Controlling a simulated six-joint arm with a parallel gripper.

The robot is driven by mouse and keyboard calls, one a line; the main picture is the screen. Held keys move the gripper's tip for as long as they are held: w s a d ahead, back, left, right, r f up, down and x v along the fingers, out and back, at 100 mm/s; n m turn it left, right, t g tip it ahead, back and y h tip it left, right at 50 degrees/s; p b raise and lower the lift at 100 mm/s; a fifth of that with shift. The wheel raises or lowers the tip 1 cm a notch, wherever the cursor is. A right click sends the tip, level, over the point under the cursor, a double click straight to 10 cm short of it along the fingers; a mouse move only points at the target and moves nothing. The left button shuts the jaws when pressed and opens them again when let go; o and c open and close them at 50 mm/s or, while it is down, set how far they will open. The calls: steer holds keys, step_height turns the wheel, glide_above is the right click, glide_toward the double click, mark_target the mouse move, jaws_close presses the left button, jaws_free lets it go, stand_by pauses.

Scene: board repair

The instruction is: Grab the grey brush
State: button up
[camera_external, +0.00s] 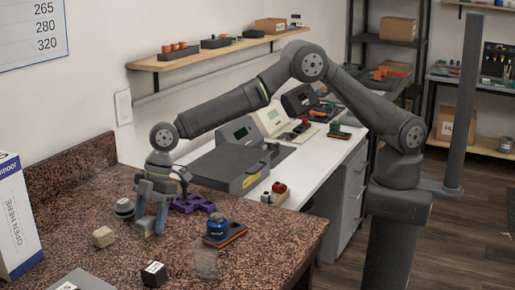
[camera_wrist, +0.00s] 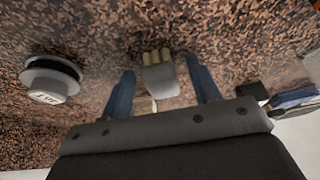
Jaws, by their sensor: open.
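The grey brush (camera_wrist: 160,82) lies between my fingers in the wrist view, with a grey body and tan tufts at its far end. My gripper (camera_wrist: 160,68) is open, with one blue finger on each side of the brush and a visible gap to each. In the external view my gripper (camera_external: 151,218) points down, low over the granite counter. The brush shows there only as a small light patch (camera_external: 146,228) between the fingers, mostly hidden by them.
A tan block (camera_external: 103,237), black box (camera_external: 153,274), clear glass (camera_external: 206,264), purple part (camera_external: 193,203) and blue item (camera_external: 217,226) on a board are nearby. A white box (camera_external: 18,220) stands far left.

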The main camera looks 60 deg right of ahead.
steer(key=c, duration=1)
steer(key=shift+c, duration=0.3)
steer(key=shift+r, duration=0.15)
